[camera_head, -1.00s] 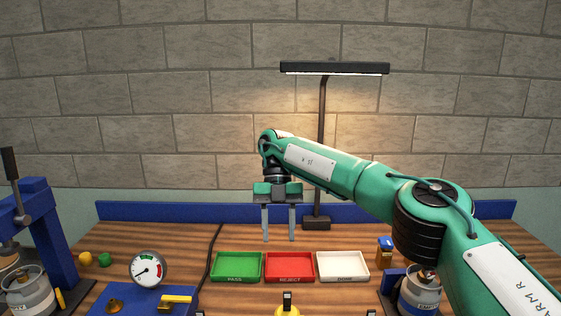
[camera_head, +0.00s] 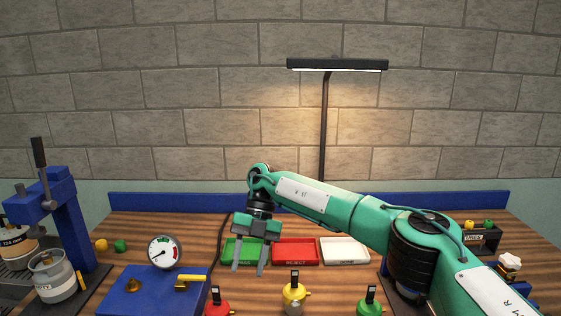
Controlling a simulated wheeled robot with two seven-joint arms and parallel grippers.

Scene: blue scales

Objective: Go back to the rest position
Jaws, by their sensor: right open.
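My right gripper (camera_head: 248,270) is open and empty, with its two grey fingers pointing down and a little to the left. It hangs in front of the green tray (camera_head: 229,255) and hides part of it. My right arm reaches in from the lower right corner across the table. My left gripper is not in view.
A red tray (camera_head: 296,264) and a white tray (camera_head: 345,257) stand beside the green one. Red (camera_head: 217,309), yellow (camera_head: 294,291) and green (camera_head: 369,306) valve-like parts line the front. A blue gauge box (camera_head: 150,292) and a blue press (camera_head: 66,220) stand left. A lamp (camera_head: 325,130) rises behind.

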